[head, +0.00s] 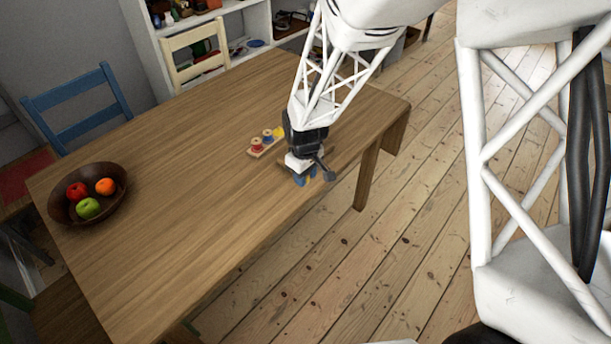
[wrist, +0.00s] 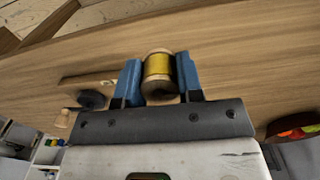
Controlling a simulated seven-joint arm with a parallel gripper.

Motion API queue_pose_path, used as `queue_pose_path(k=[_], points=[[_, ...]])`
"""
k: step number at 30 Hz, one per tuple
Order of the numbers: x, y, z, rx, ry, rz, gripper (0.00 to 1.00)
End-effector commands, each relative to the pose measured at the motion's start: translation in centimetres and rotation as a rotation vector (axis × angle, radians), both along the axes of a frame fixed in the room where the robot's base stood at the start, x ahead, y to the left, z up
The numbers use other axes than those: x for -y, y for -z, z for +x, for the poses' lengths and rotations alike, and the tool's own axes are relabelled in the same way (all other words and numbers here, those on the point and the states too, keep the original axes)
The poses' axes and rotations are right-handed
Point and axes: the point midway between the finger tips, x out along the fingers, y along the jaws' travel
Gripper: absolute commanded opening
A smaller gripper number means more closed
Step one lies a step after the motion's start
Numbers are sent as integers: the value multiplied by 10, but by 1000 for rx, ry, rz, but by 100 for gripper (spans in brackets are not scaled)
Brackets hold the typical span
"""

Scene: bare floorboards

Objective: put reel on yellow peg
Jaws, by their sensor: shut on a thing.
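My gripper (wrist: 158,82) has blue fingers shut on a reel (wrist: 158,66) with yellow winding and pale wooden ends. In the head view my gripper (head: 305,178) is over the table near its front right edge, and the reel is mostly hidden, with a little yellow showing. I cannot tell whether this yellow is a bare peg. My arm partly covers that end.
The wooden table (head: 190,190) is largely clear. A dark bowl of fruit (head: 118,196) stands at its left end. A blue chair (head: 78,105) and a cream chair (head: 196,52) stand along the far side, before a white shelf. Another wooden strip (wrist: 75,83) lies left of my gripper in the wrist view.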

Motion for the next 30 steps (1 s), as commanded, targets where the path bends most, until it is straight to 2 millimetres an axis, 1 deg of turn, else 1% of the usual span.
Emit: queue_pose_path(k=[5,8,14,15,24,30], points=[[-5,-2,22,1,-4,0,8],[-10,-4,41,0,-9,0,8],[-23,-8,91,1,-21,1,8],[-26,-9,102,2,-24,1,8],[-45,-14,181,2,-43,1,8],[-58,-16,231,1,-57,0,8]])
